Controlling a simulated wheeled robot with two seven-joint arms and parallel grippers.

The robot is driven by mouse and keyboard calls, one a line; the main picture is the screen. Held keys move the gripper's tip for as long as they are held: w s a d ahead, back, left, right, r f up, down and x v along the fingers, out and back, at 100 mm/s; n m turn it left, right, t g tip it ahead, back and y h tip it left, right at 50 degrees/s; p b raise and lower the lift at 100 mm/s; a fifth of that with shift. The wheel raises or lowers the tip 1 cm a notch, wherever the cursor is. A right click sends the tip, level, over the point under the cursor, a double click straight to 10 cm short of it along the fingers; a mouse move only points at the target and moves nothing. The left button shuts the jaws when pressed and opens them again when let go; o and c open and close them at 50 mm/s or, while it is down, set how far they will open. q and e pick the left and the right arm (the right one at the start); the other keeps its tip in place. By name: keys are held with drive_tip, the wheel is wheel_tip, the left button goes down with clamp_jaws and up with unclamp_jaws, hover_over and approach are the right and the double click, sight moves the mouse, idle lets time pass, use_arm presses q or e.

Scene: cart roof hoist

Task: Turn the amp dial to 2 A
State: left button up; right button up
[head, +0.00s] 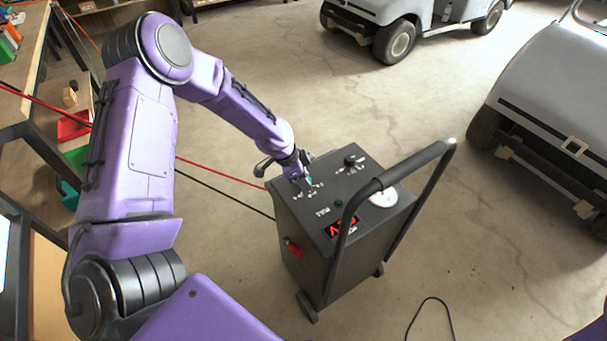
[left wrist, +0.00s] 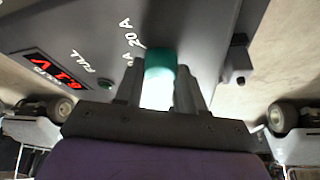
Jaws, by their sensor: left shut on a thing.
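The dark grey charger cart (head: 315,205) stands on the floor in the head view, with dials and white labels on its top panel. My left gripper (head: 302,181) reaches down to the panel's far left part. In the left wrist view, the left gripper (left wrist: 160,85) is shut on a teal dial (left wrist: 160,62), one finger on each side. A "20 A" label (left wrist: 128,33) shows beside the dial, with part of another "A" label next to it. The dial's pointer and exact setting cannot be told. My right gripper is out of view.
A second, black knob (head: 352,160), a green light (head: 338,203), a red display (head: 341,228) and a white disc (head: 383,198) are on the panel. A tall black handle (head: 377,186) rises over it. Red and black cables run left. Golf carts (head: 400,30) stand behind.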

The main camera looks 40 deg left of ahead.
use_arm(q)
drive_tip(key=n+y+p, duration=0.1)
drive_tip(key=n+p, duration=0.1)
drive_tip(key=n, duration=0.2)
drive_tip(key=shift+s+d+r+t, duration=0.1)
drive_tip(key=shift+r+t, duration=0.05)
drive_tip(key=shift+t, duration=0.25)
drive_tip(key=shift+n+y+p, duration=0.5)
drive_tip(key=shift+n+p, duration=0.05)
drive_tip(key=shift+n, duration=0.85)
drive_tip(key=o, duration=1)
drive_tip(key=v, duration=1)
drive_tip(key=shift+s+d+r, duration=0.1)
drive_tip(key=shift+s+d, duration=0.05)
drive_tip(key=shift+s, duration=0.15)
